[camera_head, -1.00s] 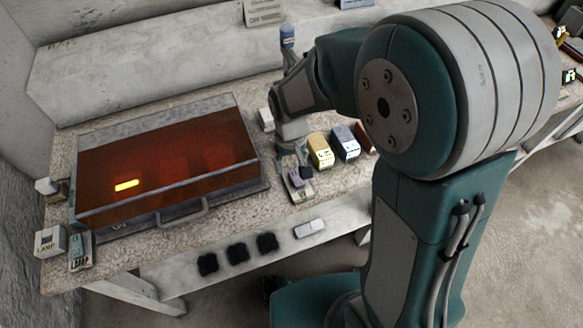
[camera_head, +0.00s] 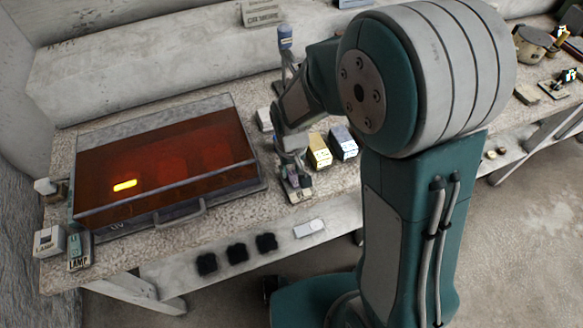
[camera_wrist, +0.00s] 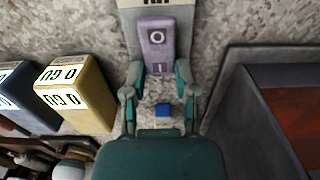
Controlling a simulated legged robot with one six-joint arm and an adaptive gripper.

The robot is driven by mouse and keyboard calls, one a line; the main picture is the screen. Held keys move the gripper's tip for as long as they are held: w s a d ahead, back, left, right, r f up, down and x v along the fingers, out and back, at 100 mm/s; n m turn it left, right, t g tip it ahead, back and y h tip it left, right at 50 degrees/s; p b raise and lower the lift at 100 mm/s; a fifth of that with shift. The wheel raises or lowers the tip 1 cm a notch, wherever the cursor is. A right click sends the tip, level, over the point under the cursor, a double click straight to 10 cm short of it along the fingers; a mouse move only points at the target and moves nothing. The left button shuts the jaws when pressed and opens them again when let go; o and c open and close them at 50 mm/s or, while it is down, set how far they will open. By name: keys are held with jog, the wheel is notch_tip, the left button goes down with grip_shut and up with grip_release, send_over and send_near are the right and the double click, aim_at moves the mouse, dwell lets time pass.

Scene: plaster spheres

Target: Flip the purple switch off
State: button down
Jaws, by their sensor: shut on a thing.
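The rocker's tilt is hard to tell.
The amber-lidded box (camera_head: 185,214) with a glowing yellow light stands close at the left. A yellow box (camera_head: 319,150) and a grey-blue box (camera_head: 343,142) stand close at the right. A small blue block (camera_wrist: 163,110) shows between my fingers.

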jog(key=shift+s, duration=0.15)
jog(key=shift+s+d+r+t+y, duration=0.1)
jog(key=shift+s+t+y, duration=0.15)
jog(key=shift+t, duration=0.7)
jog(key=shift+s+r+t+y, duration=0.15)
jog(key=shift+t+y, duration=0.2)
jog(key=shift+t, duration=0.6)
jog(key=shift+f, duration=0.1)
jog(key=shift+c, duration=2)
grip_release()
